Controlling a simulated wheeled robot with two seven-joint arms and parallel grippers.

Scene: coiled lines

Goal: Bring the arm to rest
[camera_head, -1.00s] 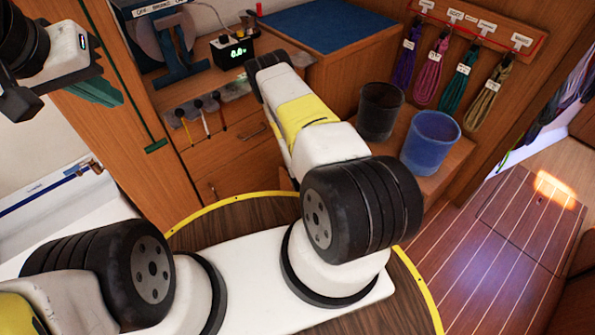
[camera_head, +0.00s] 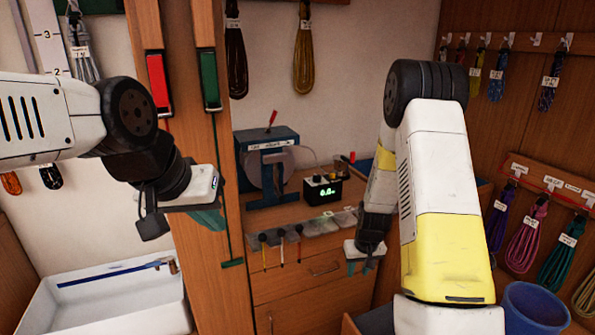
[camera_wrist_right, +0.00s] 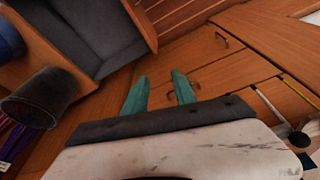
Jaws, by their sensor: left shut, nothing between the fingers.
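My left arm (camera_head: 60,118) comes in from the left in the head view. Its gripper (camera_head: 210,219) hangs in front of the wooden post, with teal fingers together and nothing held. My right arm (camera_head: 437,190) rises at the right, bends at the top and reaches down in front of the drawers. Its gripper (camera_head: 361,266) points down beside the drawer fronts. The right wrist view shows its two teal fingers (camera_wrist_right: 160,90) apart with nothing between them.
A workbench (camera_head: 290,215) bears a blue machine (camera_head: 262,170) and a black box with green digits (camera_head: 322,190). A white sink (camera_head: 110,305) is at lower left, a blue bucket (camera_head: 536,308) at lower right. Coiled lines hang on the walls. A dark bin (camera_wrist_right: 40,97) shows in the wrist view.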

